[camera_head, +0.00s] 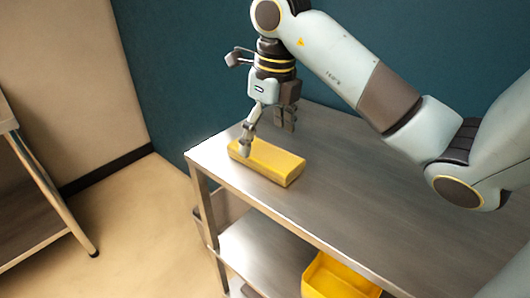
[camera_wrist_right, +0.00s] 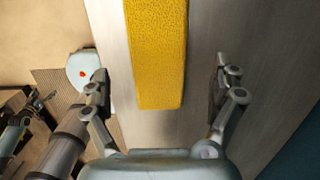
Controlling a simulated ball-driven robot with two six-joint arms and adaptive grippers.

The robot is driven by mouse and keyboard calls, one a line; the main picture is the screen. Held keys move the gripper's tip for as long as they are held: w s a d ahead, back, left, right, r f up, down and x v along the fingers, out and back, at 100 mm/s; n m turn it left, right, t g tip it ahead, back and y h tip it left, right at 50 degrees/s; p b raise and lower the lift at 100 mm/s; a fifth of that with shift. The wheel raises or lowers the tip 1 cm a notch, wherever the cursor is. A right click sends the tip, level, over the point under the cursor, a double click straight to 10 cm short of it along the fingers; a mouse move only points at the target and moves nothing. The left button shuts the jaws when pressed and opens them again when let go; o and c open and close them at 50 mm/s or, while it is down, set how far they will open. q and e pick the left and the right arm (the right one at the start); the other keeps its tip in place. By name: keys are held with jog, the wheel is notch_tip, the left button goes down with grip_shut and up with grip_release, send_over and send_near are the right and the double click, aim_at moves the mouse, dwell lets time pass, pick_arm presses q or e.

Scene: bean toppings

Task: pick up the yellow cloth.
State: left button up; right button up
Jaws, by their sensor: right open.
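The yellow cloth (camera_head: 267,161) is a folded, block-shaped bundle lying near the left end of the metal table. It also shows in the right wrist view (camera_wrist_right: 157,55), with a rough, textured surface. My right gripper (camera_head: 268,140) points down just above and behind the cloth in the head view. In the right wrist view my right gripper (camera_wrist_right: 160,82) is open, with one finger on each side of the cloth's line and a gap to each. Nothing is between its fingers but the view of the cloth. My left gripper is not in view.
The steel table (camera_head: 345,190) is bare to the right of the cloth. A yellow bin (camera_head: 335,278) sits on the lower shelf. A dark teal wall (camera_head: 190,70) rises behind the table. Another metal table (camera_head: 30,200) stands at the far left, with open floor between.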

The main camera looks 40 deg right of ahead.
aim_at(265, 150)
notch_tip(265, 150, down, 4)
jog(key=shift+w+f, duration=0.1)
jog(key=shift+f, duration=0.05)
jog(key=c, duration=1.4)
jog(key=shift+r, duration=0.75)
notch_tip(265, 150, up, 3)
jog(key=shift+f, duration=0.15)
jog(key=shift+s+a+r+p, duration=0.1)
jog(key=shift+s+r+p, duration=0.35)
jog(key=shift+s+r, duration=1.1)
jog(key=shift+s+r+p, duration=0.45)
jog(key=shift+s+r, duration=0.3)
jog(key=shift+s, duration=1.65)
jog(key=shift+s+a+r+p, duration=0.1)
jog(key=shift+s+r+p, duration=0.35)
jog(key=shift+s+r, duration=1.1)
jog(key=shift+s+f, duration=0.35)
jog(key=shift+f, duration=0.1)
